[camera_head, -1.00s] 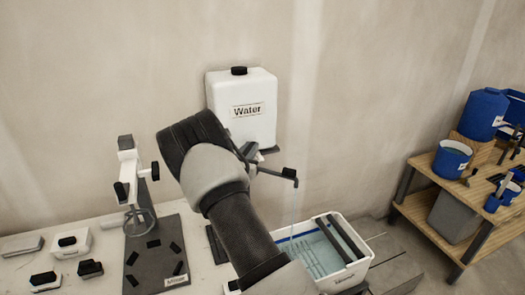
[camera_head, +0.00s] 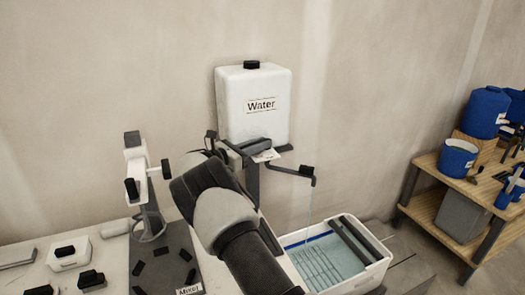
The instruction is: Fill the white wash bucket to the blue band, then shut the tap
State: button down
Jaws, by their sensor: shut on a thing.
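The white water tank (camera_head: 253,104) is above, with the dark tap spout (camera_head: 290,170) reaching right over the bucket. A stream below the spout is too faint to confirm. My gripper (camera_head: 212,146) is at the left side of the tap, shut on its handle, which my wrist mostly hides.
A wooden shelf (camera_head: 430,210) with blue buckets stands at right.

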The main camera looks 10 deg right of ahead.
jog(key=shift+w+m+g+h+b, duration=0.2)
jog(key=shift+m+g+h+b, duration=0.2)
jog(key=shift+m+g+b, duration=0.65)
jog(key=c, duration=1.6)
grip_release()
jog(key=shift+n, duration=0.25)
jog(key=shift+c, duration=0.2)
jog(key=shift+r, duration=0.1)
notch_tip(320, 180, up, 10)
jog(key=shift+f+p, duration=0.1)
jog(key=shift+p, duration=0.45)
jog(key=shift+c, duration=0.4)
